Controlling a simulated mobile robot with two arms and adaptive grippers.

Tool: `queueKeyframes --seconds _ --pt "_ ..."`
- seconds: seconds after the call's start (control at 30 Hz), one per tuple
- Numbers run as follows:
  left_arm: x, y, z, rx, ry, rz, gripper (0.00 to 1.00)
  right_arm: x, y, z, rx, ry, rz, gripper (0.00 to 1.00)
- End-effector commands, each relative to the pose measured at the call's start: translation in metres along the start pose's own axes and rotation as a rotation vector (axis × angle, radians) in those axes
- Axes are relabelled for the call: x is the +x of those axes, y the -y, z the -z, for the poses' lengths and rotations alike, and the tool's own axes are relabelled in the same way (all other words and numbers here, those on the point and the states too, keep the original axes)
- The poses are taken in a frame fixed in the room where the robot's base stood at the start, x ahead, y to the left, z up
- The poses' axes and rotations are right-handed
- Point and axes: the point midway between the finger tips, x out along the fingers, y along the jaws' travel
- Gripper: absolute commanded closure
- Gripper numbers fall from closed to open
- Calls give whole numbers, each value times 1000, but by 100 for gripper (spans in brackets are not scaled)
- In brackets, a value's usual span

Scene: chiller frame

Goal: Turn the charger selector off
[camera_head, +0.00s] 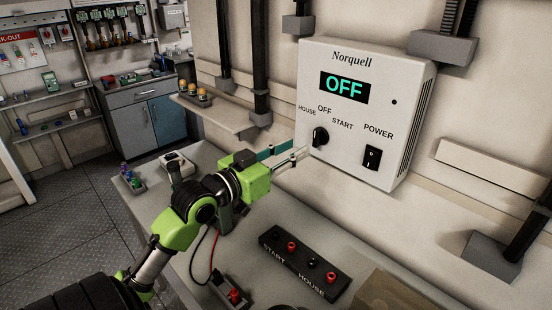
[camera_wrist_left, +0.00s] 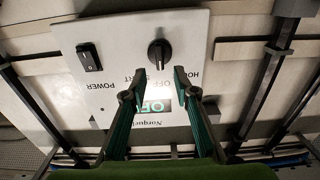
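The charger (camera_head: 352,75) is a white wall box marked Norquell, and its display (camera_head: 345,88) reads OFF in green. Its black selector knob (camera_head: 320,137) sits below the display among the labels HOUSE, OFF and START. The knob's grip looks roughly upright, towards the OFF label. My left gripper (camera_head: 299,156) is just left of and below the knob in the head view, apart from it. In the left wrist view, which shows the panel upside down, the fingers are spread with nothing between them. The knob (camera_wrist_left: 159,54) lies beyond the fingertips there. My right gripper is out of view.
A black power rocker (camera_head: 372,158) is right of the knob. Below, the grey bench (camera_head: 215,270) holds a black terminal block (camera_head: 303,265) marked START and HOUSE, and a smaller block with cables (camera_head: 231,292). A wall shelf (camera_head: 215,113) with amber-topped items is to the left.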

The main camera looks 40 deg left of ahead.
Motion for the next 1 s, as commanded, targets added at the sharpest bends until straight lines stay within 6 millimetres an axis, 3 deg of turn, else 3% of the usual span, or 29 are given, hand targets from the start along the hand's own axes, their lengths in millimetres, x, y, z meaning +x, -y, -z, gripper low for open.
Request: queueKeyframes --seconds 0.2,0.4,1.0 --pt "-32 0 -1 1 4 0 73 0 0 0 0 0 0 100" --pt "-49 0 0 1 1 0 73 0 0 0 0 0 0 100" --pt "-54 0 0 0 -1 0 73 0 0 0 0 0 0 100"
